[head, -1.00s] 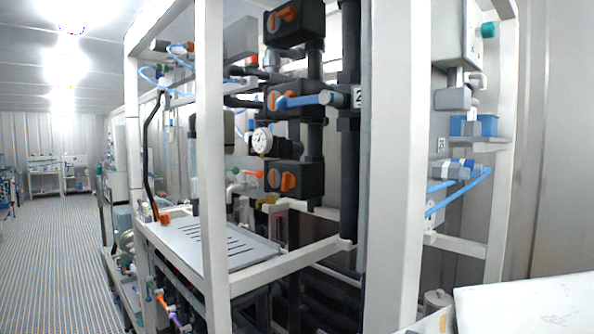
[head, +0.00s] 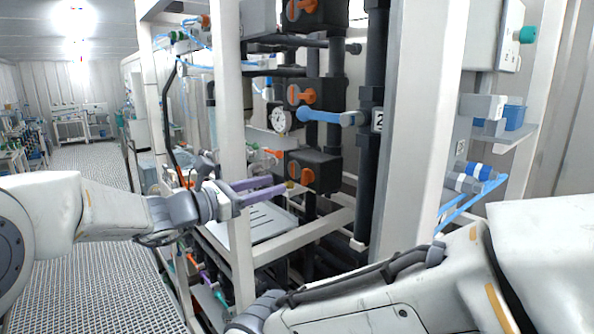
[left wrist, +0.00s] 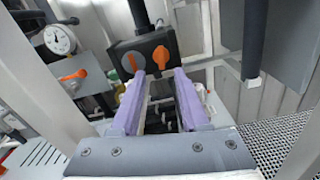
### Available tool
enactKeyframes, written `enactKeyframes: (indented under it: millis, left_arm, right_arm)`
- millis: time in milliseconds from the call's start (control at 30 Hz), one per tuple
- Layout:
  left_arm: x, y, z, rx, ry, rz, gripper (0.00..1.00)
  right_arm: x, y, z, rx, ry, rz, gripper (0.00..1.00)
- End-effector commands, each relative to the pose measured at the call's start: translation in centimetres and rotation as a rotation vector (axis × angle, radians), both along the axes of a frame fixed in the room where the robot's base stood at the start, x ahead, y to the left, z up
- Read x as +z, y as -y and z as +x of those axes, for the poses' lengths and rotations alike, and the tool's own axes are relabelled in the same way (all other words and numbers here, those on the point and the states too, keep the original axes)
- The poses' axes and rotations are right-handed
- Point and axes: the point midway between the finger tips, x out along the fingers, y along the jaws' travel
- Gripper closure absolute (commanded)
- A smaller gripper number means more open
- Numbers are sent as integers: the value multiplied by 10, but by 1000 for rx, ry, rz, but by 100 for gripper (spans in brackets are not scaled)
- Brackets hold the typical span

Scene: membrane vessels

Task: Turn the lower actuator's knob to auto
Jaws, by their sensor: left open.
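The lower actuator (head: 325,172) is a black box, the lowest in a column of similar boxes on dark pipes. In the left wrist view the actuator (left wrist: 148,45) is at the top centre, with the knob (left wrist: 163,60) right of the disc (left wrist: 136,62). My left gripper (head: 279,184) is open, its purple fingers pointing at the actuator. In the wrist view the gripper (left wrist: 159,74) has empty space between its fingertips, apart from the knob. My right gripper is out of view.
A white frame post (head: 232,120) stands close beside my left gripper. A pressure gauge (head: 279,120) and a blue lever (head: 325,116) are above the lower actuator. A grey slotted tray (head: 262,222) lies below. A wide white post (head: 420,130) is at right.

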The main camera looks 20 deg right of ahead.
Motion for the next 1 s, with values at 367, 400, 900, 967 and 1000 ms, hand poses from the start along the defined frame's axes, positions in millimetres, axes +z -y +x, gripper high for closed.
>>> enactKeyframes:
  millis: [367,400,900,967,1000]
  left_arm:
    - [4,64,22,-5,1,3,55]
    - [3,68,23,-5,1,3,55]
    - [0,77,27,-3,3,4,82]
    - [0,77,27,-3,3,4,100]
    - [0,77,27,-3,3,4,100]
  right_arm:
    - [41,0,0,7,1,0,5]
    - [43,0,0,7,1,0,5]
    - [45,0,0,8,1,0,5]
    - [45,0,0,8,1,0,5]
    - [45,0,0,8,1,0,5]
